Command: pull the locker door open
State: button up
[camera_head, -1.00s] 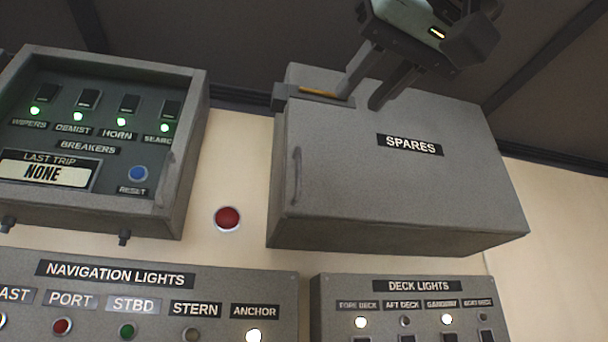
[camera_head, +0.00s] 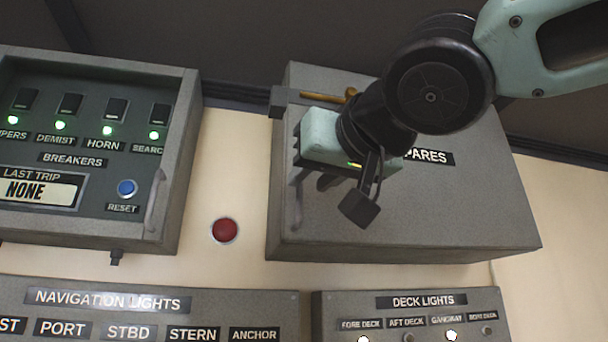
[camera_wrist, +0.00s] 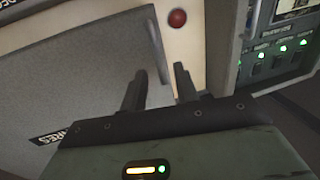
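The grey locker marked SPARES (camera_head: 440,215) hangs on the wall, and its door looks shut. Its upright bar handle (camera_head: 297,205) is near the door's left edge; the handle also shows in the wrist view (camera_wrist: 156,42). A brass bolt (camera_head: 322,97) lies at the top left of the locker, partly behind my arm. My gripper (camera_head: 312,174) is in front of the door by the handle's upper part. In the wrist view my gripper (camera_wrist: 159,74) has its fingers apart, with the handle's near end between the tips in the picture. Contact cannot be told.
A breaker cabinet (camera_head: 187,150) with its own handle is at the left. A red button (camera_head: 225,230) sits on the wall between. Navigation lights (camera_head: 210,302) and deck lights (camera_head: 470,300) panels are below. Bare wall lies right of the locker.

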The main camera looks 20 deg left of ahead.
aim_at(301, 188)
jog(key=shift+p+x, duration=0.35)
jog(key=shift+x, duration=1.35)
grip_shut()
